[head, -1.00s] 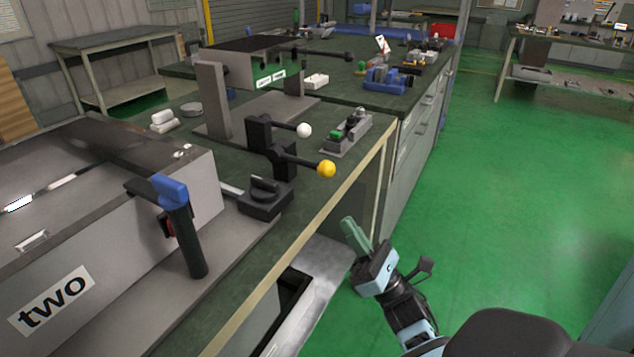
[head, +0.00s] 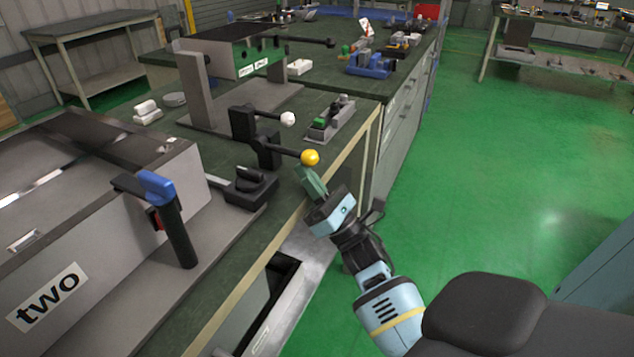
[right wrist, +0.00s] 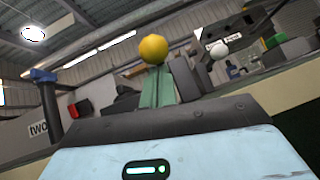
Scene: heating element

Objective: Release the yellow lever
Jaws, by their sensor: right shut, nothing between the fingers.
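The yellow lever is a black arm ending in a yellow ball (head: 310,157), near the front edge of the workbench; the ball also shows in the right wrist view (right wrist: 154,49). A similar lever with a white ball (head: 288,119) sits just behind it, also in the right wrist view (right wrist: 219,50). My right gripper (head: 308,176) is shut and empty, its green fingertips just below the yellow ball in the head view. In the right wrist view the fingertips (right wrist: 157,72) overlap the ball's lower edge; I cannot tell whether they touch. My left gripper is not in view.
A grey box labelled "two" (head: 48,297) with a blue-topped black handle (head: 175,225) stands at the left. A black clamp (head: 250,187) and a small green-button box (head: 330,119) flank the levers. Green floor (head: 510,200) is open at the right.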

